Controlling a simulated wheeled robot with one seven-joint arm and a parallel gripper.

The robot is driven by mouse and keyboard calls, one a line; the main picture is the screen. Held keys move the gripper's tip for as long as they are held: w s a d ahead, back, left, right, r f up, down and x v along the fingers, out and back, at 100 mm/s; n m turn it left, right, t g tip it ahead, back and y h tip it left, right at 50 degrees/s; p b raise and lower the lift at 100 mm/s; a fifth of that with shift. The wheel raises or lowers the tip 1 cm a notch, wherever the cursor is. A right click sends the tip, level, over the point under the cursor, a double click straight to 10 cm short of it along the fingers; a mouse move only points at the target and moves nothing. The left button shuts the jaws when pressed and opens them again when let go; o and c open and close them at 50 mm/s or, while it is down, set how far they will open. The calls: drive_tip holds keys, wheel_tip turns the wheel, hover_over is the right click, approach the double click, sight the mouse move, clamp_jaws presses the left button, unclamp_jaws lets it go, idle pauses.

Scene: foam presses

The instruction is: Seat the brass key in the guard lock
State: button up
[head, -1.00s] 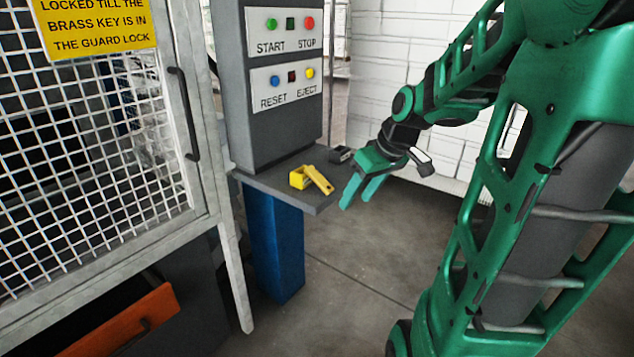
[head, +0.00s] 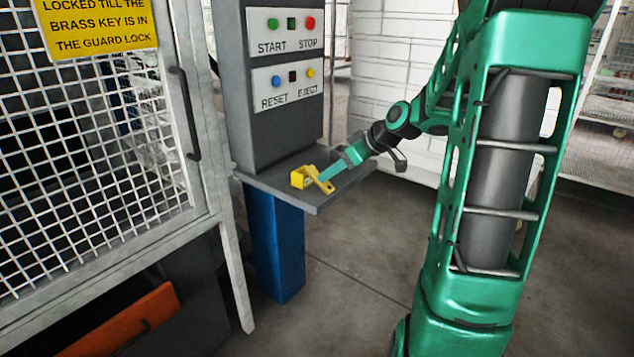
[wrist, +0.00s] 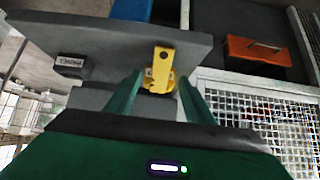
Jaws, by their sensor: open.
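The brass key (head: 321,181) is a flat yellow bar, leaning on a small yellow block (head: 301,178) on the grey shelf under the button panel. In the wrist view the key (wrist: 163,58) shows a small hole and lies in line with the gap between my fingers. My gripper (head: 327,172) is open, its green fingertips close by the key in the head view. Whether they touch it I cannot tell. A small dark labelled box (wrist: 70,66) sits on the shelf in the wrist view; its label is too small to read. Which piece is the guard lock is unclear.
The grey shelf (head: 318,203) juts from the panel column (head: 275,130), above a blue post (head: 275,250). A mesh guard door (head: 90,170) with a dark handle stands left, with a yellow sign (head: 98,28) and an orange drawer (head: 125,320) below. Floor right of the shelf is clear.

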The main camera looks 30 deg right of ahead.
sight(312, 170)
drive_tip(key=x, duration=0.5)
drive_tip(key=shift+s+f, duration=0.1)
drive_tip(key=shift+s, duration=0.1)
drive_tip(key=shift+c, duration=0.2)
clamp_jaws()
